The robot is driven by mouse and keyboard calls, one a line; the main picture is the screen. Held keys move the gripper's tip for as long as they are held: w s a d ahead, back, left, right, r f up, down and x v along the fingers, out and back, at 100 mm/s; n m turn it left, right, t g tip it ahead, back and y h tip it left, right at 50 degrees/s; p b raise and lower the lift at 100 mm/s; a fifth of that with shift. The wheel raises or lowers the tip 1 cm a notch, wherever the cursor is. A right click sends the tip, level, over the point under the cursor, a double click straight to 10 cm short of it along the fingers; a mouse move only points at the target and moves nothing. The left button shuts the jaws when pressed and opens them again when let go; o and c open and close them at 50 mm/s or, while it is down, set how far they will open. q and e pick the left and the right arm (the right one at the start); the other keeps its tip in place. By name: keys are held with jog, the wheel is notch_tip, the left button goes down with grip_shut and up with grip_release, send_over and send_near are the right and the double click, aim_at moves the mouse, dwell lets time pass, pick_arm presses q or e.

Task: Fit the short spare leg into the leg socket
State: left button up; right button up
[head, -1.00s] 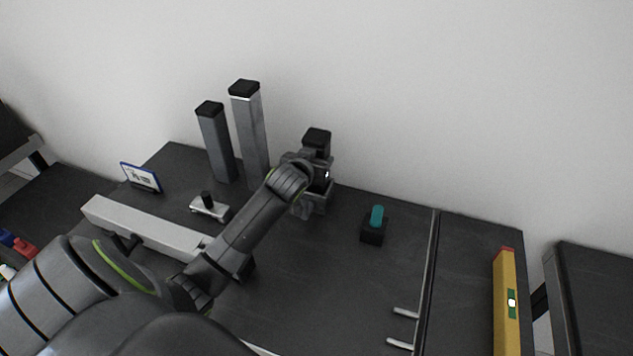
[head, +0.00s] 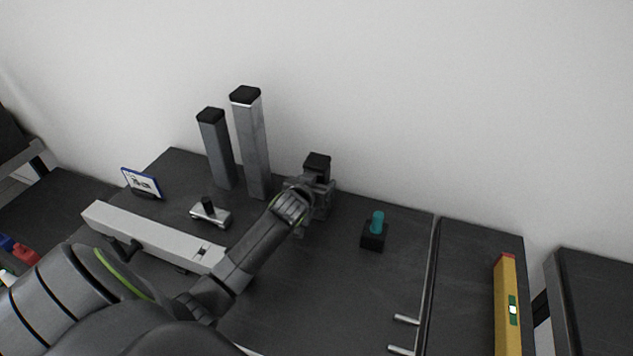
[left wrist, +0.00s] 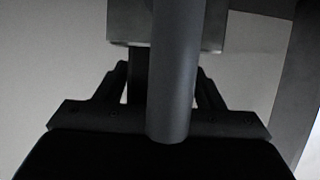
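My left gripper (head: 318,192) is at the back of the bench, right of two standing legs. It appears shut on a short black-capped leg (head: 317,163), held upright with its cap above the fingers. The leg's lower end is hidden behind the gripper. In the left wrist view a grey metal block (left wrist: 125,25) shows at the top between the fingers, with a dark grey cylinder (left wrist: 172,80) in front. A pale beam (head: 150,234) lies at the left; a small opening near its right end may be the leg socket. My right gripper is out of view.
A shorter leg (head: 217,150) and a taller leg (head: 252,150) stand close left of the gripper. A metal plate with a black knob (head: 210,213), a framed card (head: 142,184), a teal peg in a black block (head: 373,240) and a yellow level (head: 506,305) are around.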

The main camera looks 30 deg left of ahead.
pick_arm(q)
jog(key=shift+o, duration=0.8)
jog(key=v, duration=1.2)
jog(key=shift+s, duration=0.1)
